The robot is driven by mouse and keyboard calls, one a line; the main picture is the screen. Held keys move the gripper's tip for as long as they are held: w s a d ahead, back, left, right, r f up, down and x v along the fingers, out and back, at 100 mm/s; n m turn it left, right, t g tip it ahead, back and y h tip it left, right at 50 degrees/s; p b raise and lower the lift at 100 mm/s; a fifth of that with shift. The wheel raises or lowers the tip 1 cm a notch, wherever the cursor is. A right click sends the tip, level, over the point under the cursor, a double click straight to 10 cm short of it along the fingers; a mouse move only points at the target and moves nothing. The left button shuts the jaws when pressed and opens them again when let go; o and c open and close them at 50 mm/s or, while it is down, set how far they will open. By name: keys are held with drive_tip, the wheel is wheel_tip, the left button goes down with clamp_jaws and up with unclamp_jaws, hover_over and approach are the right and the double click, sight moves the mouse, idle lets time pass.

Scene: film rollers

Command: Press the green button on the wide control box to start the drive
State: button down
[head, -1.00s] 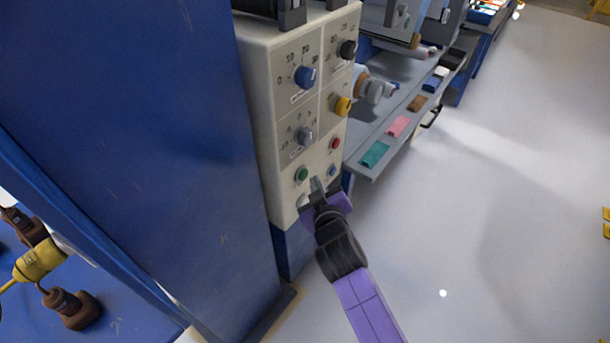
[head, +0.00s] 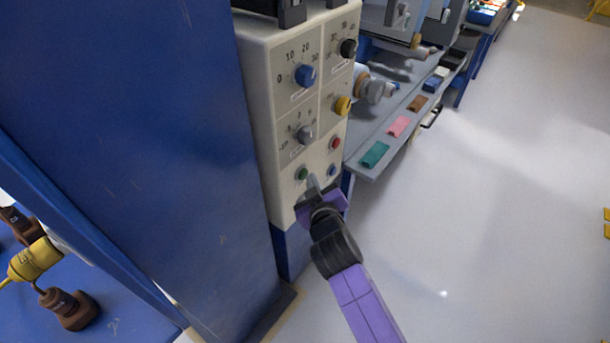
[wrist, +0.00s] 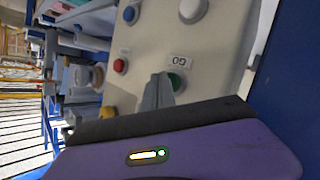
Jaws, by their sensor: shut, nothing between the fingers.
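The wide control box (head: 282,197) is cream coloured, with knobs and buttons on its front panel. The green button (head: 302,174) is at its lower left. It also shows in the wrist view (wrist: 175,82), under a label reading "GO", right beside my fingertips. My gripper (head: 314,184) is shut and empty, its fingertips just right of and slightly below the green button in the head view. Whether the fingertips touch the button or the panel I cannot tell.
A red button (head: 335,143) and a blue button (head: 332,171) sit to the right of the green one. Blue, grey, black and yellow knobs are above. A blue upright panel (head: 150,150) stands close on the left.

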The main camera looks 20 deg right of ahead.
drive_tip(key=shift+w+a, duration=0.15)
drive_tip(key=shift+w, duration=0.05)
idle(0.3)
drive_tip(key=shift+s, duration=0.1)
idle(0.3)
drive_tip(key=shift+s+d+p, duration=0.4)
drive_tip(key=shift+s+d, duration=0.1)
drive_tip(key=shift+s, duration=0.1)
drive_tip(key=shift+s+d, duration=0.1)
drive_tip(key=shift+s+d+p, duration=0.7)
drive_tip(key=shift+s+p, duration=0.15)
drive_tip(key=shift+s, duration=0.15)
drive_tip(key=shift+s+d+p, duration=0.7)
drive_tip(key=shift+s+p, duration=0.15)
drive_tip(key=shift+s, duration=0.1)
